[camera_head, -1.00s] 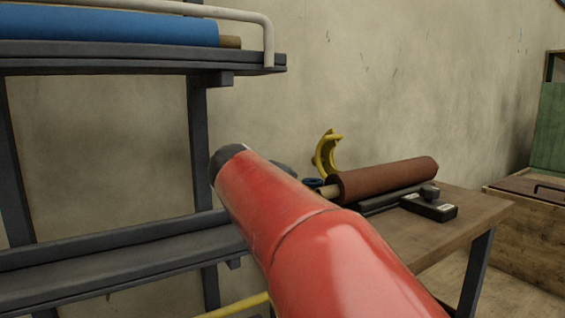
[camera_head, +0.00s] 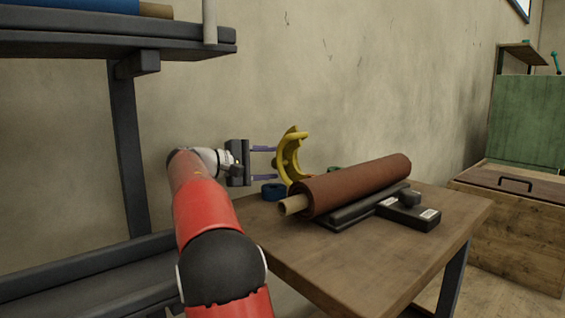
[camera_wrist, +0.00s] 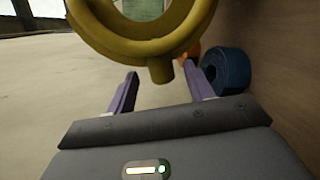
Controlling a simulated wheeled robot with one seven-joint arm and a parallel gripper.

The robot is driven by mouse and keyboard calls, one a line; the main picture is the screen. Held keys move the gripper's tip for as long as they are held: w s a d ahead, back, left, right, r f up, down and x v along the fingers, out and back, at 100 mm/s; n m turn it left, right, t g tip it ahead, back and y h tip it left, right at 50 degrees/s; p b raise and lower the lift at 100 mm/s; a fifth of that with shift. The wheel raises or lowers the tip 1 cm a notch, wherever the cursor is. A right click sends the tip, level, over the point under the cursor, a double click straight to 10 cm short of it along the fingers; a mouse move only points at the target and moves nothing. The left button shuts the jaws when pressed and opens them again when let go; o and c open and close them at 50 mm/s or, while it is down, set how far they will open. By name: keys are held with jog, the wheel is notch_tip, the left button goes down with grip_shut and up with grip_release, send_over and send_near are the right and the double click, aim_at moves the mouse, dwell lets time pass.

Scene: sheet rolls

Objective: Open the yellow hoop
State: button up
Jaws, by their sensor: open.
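The yellow hoop (camera_head: 291,154) stands upright at the back of the wooden table, near the wall. In the head view it shows as a curved C shape. In the wrist view the hoop (camera_wrist: 150,45) fills the top of the picture, with a short round knob pointing down from its rim. My gripper (camera_head: 276,163) is open, its two purple fingers reaching right toward the hoop. In the wrist view the gripper (camera_wrist: 163,75) has the knob roughly between its fingertips or just past them. I cannot tell whether the fingers touch it.
A brown roll (camera_head: 355,186) lies on a dark stand on the table (camera_head: 330,262). A blue tape roll (camera_head: 273,191) sits below my gripper. A black device (camera_head: 408,213) is at the right. A dark shelf rack (camera_head: 130,150) stands left; a wooden chest (camera_head: 515,225) stands right.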

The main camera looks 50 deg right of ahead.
aim_at(286, 163)
jog(key=x, duration=0.6)
jog(key=shift+a, duration=0.1)
grip_shut()
